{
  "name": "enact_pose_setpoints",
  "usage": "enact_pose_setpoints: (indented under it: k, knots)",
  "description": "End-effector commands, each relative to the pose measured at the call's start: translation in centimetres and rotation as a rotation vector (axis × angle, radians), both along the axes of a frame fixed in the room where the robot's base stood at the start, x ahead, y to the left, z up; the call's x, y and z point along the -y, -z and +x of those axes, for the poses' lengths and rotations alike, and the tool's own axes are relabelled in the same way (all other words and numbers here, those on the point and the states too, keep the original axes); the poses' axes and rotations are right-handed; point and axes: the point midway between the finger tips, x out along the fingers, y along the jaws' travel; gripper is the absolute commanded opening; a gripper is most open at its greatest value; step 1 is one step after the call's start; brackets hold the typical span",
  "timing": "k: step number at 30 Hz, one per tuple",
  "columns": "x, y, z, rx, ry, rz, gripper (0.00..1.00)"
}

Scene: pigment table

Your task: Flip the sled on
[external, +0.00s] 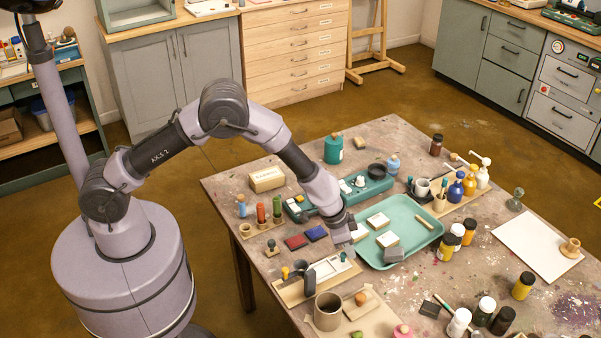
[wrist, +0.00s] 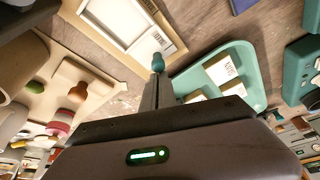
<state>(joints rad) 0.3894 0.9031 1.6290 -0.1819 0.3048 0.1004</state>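No part is labelled as the sled, so I cannot tell for sure which one it is. A wooden board device with a pale framed panel (external: 330,268) lies near the table's left edge; the panel also shows at the top of the wrist view (wrist: 118,22). A small teal knob (external: 343,256) stands at the panel's right end. In the wrist view the knob (wrist: 158,62) shows just past my fingertips. My gripper (external: 341,238) points down above this end. Its fingers (wrist: 157,78) look together, with nothing visible between them. Contact with the knob cannot be judged.
A teal tray (external: 425,240) with pale blocks lies close on the right. A teal device with dials (external: 372,190) stands behind. A brown mug (external: 327,311) stands in front. Red and blue pads (external: 296,242) lie to the left. Several bottles (external: 458,232) crowd the right.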

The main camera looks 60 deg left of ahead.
Motion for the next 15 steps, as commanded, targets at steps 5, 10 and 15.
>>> enact_pose_setpoints:
  k: [5, 10, 15]
  knots:
    - [-0.1, 0.2, -5.0, -0.007, 0.003, 0.005, 0.00]
    - [-0.1, 0.0, -8.4, -0.006, 0.002, 0.004, 0.00]
    - [-0.1, 0.1, -9.5, -0.005, 0.002, 0.002, 0.00]
